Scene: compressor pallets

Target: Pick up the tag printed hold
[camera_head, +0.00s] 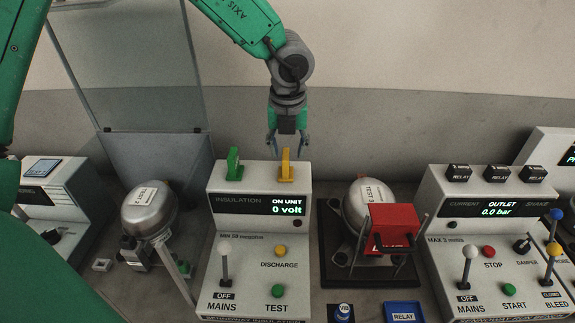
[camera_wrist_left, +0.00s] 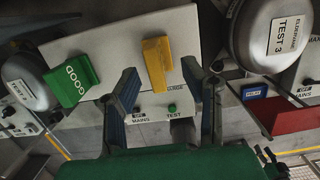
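A yellow tag (camera_head: 285,168) stands upright on top of the insulation unit, and it also shows in the left wrist view (camera_wrist_left: 157,66). No print on its face can be read in either view. A green tag (camera_head: 233,165) stands to its left; in the left wrist view the green tag (camera_wrist_left: 70,82) reads GOOD. My left gripper (camera_head: 287,147) points down just above the yellow tag, fingers apart and empty. In the left wrist view its two fingers (camera_wrist_left: 160,80) appear on either side of the yellow tag's lower end. My right gripper is not in view.
The insulation unit (camera_head: 262,235) reads 0 volt. A round compressor (camera_head: 150,208) stands to its left; another (camera_head: 368,200), with a red block (camera_head: 393,225) before it, stands to its right. Another console (camera_head: 490,235) bears several black RELAY tags (camera_head: 497,174). A clear panel (camera_head: 130,70) rises at back left.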

